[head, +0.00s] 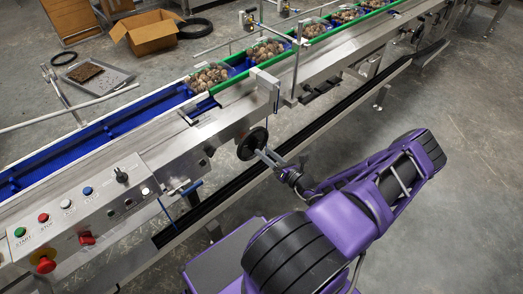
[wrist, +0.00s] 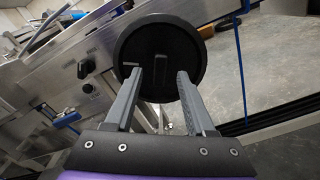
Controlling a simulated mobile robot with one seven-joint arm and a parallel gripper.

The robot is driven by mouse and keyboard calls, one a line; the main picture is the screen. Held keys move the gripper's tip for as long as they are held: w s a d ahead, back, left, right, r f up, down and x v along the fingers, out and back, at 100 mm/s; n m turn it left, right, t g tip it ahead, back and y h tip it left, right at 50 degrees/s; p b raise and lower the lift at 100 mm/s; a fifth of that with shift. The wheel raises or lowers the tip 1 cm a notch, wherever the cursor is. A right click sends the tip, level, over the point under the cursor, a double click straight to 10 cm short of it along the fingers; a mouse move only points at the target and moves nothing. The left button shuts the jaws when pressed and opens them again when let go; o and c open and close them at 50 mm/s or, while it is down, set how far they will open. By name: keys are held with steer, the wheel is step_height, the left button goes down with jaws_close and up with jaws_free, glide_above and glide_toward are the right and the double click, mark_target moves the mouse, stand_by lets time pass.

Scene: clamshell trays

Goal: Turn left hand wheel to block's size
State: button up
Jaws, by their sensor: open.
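The black hand wheel (head: 252,143) is mounted on the front side of the conveyor, below a metal bracket. In the wrist view the wheel (wrist: 188,40) is a dark round disc with a raised bar (wrist: 161,64) near its middle. My gripper (head: 268,153) is at the wheel's front. In the wrist view its two fingers (wrist: 158,72) are apart, one on each side of the bar, with the tips overlapping the disc. I cannot tell whether the fingertips touch the wheel. I cannot make out a block or a size marking.
The conveyor (head: 225,125) carries clear clamshell trays (head: 208,77) on a blue belt beside a green rail. A control panel (head: 85,220) with coloured buttons is at the lower left. Black knobs (wrist: 86,67) sit left of the wheel. Cardboard boxes (head: 150,32) stand on the floor behind.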

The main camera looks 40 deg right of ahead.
steer(key=shift+w+a, duration=0.1)
steer(key=shift+w, duration=1.2)
jaws_close()
stand_by(0.5)
